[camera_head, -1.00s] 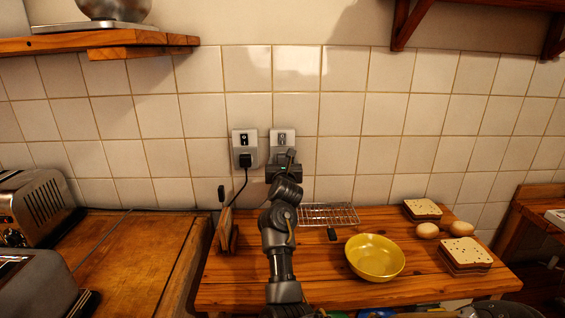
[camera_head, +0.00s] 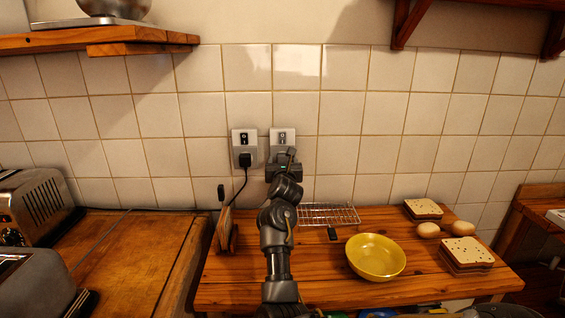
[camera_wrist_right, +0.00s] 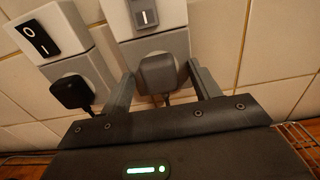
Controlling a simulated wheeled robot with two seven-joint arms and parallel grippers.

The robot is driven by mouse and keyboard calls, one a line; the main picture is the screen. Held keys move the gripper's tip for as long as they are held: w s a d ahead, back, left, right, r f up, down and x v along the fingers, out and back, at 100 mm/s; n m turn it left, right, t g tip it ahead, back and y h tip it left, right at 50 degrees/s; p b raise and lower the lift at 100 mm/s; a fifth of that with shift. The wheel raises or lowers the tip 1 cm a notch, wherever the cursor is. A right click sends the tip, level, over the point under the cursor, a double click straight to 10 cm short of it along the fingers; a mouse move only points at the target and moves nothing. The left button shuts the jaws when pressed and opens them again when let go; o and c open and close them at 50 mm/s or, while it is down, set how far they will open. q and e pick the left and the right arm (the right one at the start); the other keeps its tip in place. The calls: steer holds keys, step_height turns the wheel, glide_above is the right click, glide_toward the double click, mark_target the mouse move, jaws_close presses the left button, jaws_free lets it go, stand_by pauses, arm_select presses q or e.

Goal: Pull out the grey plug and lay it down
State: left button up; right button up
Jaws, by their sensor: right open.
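The grey plug (camera_wrist_right: 158,74) sits in the right-hand wall socket (camera_wrist_right: 150,42) in the right wrist view, its cord hanging below. My right gripper (camera_wrist_right: 160,90) is open, with one finger on each side of the plug; I cannot tell whether they touch it. In the head view my right gripper (camera_head: 283,162) is up against the right socket plate (camera_head: 284,140) and hides most of the plug. My left gripper is not in view.
A black plug (camera_head: 245,160) sits in the left socket, also seen in the wrist view (camera_wrist_right: 72,92). A wire rack (camera_head: 328,214), a yellow bowl (camera_head: 375,257), bread (camera_head: 466,252) and eggs (camera_head: 428,230) occupy the wooden counter. Toasters (camera_head: 40,207) stand at left.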

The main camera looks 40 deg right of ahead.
steer(key=shift+c, duration=0.4)
jaws_close()
steer(key=shift+s+a, duration=0.1)
steer(key=shift+p+v, duration=0.6)
steer(key=shift+v, duration=2.25)
